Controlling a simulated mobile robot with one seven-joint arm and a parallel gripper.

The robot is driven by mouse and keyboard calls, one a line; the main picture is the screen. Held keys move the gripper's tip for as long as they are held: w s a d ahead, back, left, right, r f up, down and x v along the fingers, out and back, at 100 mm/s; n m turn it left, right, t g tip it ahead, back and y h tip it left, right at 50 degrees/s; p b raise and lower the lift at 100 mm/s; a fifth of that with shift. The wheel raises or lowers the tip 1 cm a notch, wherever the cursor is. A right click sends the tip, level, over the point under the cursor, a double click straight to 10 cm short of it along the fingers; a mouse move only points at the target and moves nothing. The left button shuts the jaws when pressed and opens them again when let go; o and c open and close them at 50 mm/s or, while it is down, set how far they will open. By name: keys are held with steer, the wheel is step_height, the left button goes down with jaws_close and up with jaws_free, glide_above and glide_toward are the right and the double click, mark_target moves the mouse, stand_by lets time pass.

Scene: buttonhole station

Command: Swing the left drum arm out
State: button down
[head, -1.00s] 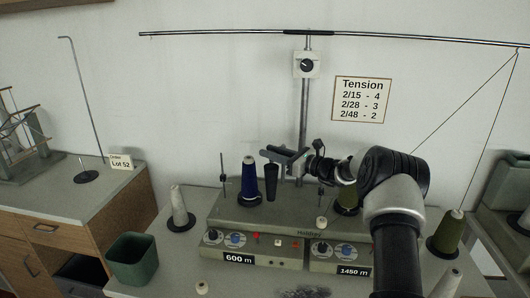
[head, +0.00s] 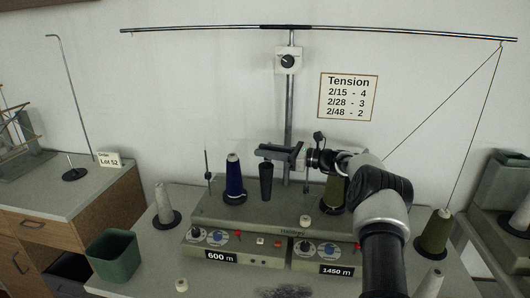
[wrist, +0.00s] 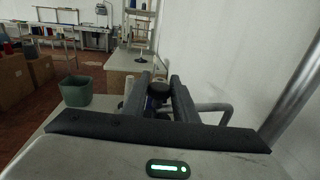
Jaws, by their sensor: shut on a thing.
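The winding machine (head: 256,217) stands on the table with blue-dialled control panels. A dark tapered upright piece (head: 266,182), which looks like the left drum arm's drum, stands at its back, right of the blue yarn cone (head: 235,180). My gripper (head: 268,152) reaches in from the right and is at this piece's top. In the wrist view my gripper (wrist: 160,92) is shut on a dark round-topped piece (wrist: 159,88), with blue just beyond it. The piece's pivot is hidden in the wrist view.
An upright post (head: 290,112) rises close behind my gripper. An olive cone (head: 333,190) stands partly behind my arm. A green bin (head: 113,257) is at the front left. A curved metal tube (wrist: 215,108) lies right of the fingers.

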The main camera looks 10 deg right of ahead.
steer(key=shift+r, duration=0.1)
stand_by(0.3)
steer(key=c, duration=1.4)
jaws_free()
steer(key=shift+d, duration=0.15)
steer(key=v, duration=1.1)
steer(key=shift+s+d, duration=0.2)
steer(key=shift+d, duration=0.15)
steer(key=shift+s, duration=0.1)
